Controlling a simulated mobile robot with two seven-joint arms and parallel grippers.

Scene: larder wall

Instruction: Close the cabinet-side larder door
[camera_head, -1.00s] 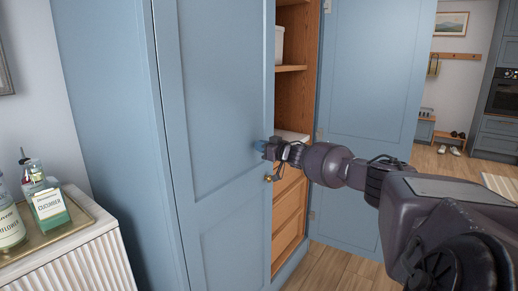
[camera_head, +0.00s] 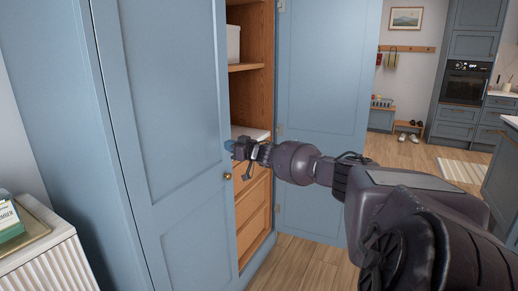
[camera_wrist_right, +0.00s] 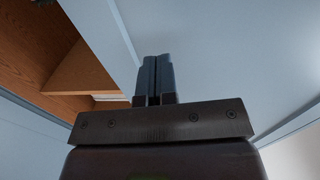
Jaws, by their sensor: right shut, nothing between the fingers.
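The larder has two blue panelled doors. The left door (camera_head: 165,130), on the side of the white ribbed cabinet, has a small brass knob (camera_head: 227,176) near its free edge. I cannot tell whether it is fully flush with the frame. The right door (camera_head: 322,110) stands wide open, swung out to the right. My right gripper (camera_head: 231,147) is shut and empty, at the left door's free edge just above the knob. In the right wrist view its fingers (camera_wrist_right: 154,80) point at a pale blue panel; contact is unclear. My left gripper is not in view.
Wooden shelves (camera_head: 246,68) and drawers (camera_head: 252,215) show in the open right half of the larder. The white ribbed cabinet (camera_head: 50,268) with a tray stands at lower left.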

